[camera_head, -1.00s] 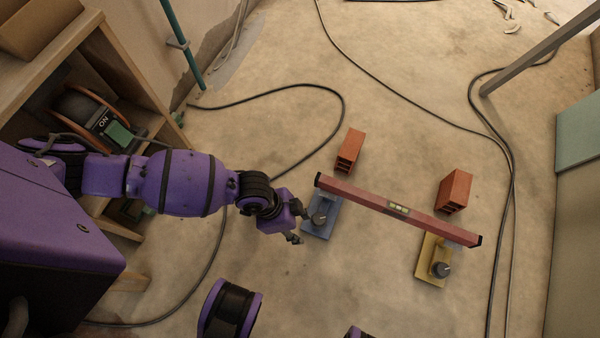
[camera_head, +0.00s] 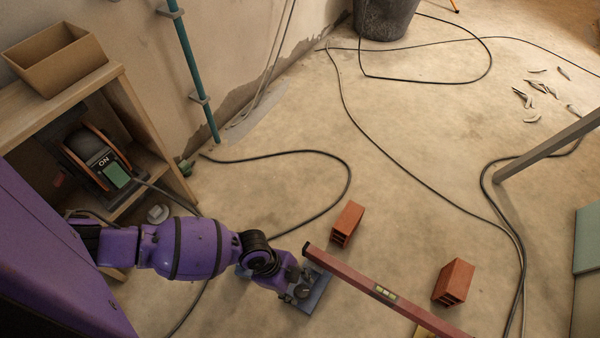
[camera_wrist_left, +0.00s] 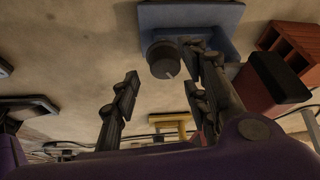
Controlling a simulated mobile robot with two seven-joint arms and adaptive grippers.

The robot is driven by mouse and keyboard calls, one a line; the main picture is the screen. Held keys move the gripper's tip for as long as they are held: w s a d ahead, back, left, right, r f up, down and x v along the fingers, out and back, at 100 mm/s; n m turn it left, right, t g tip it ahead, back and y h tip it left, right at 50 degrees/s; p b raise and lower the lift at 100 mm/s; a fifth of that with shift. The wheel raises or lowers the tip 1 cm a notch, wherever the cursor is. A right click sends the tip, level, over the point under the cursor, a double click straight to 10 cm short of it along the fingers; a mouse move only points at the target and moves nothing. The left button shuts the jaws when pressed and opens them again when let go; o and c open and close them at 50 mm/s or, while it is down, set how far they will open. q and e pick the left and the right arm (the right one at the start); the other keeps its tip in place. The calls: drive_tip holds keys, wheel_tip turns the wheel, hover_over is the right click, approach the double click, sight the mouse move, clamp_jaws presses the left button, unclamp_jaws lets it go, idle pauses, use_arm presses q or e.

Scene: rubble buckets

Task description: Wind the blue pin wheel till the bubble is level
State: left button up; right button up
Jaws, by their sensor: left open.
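The yellow stand (camera_head: 424,332) is mostly cut off. My right gripper is not in view.
Two hollow red bricks, one (camera_head: 347,223) beyond the level's left end and one (camera_head: 454,282) further right, stand on the floor. Black cables (camera_head: 345,180) cross the floor. A wooden shelf (camera_head: 150,160) stands left, and a grey bar (camera_head: 550,148) slants in at right.

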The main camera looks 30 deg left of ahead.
sight(300, 293)
use_arm(q)
drive_tip(key=shift+b+x, duration=0.4)
drive_tip(key=shift+x, duration=0.8)
drive_tip(key=shift+d+f, duration=0.1)
drive_tip(key=shift+f, duration=0.15)
drive_tip(key=shift+d, duration=0.1)
drive_tip(key=c, duration=1)
drive_tip(key=shift+s+d+r+n+p, duration=0.1)
drive_tip(key=shift+s+n+p, duration=0.1)
drive_tip(key=shift+n+p, duration=0.55)
drive_tip(key=o, duration=1)
drive_tip(key=shift+w, duration=0.15)
drive_tip(key=v, duration=1.1)
drive_tip(key=shift+s+r, duration=0.3)
drive_tip(key=shift+r, duration=0.05)
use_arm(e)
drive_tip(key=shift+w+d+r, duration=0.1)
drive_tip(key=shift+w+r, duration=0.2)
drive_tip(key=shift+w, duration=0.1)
use_arm(q)
drive_tip(key=shift+s, duration=0.1)
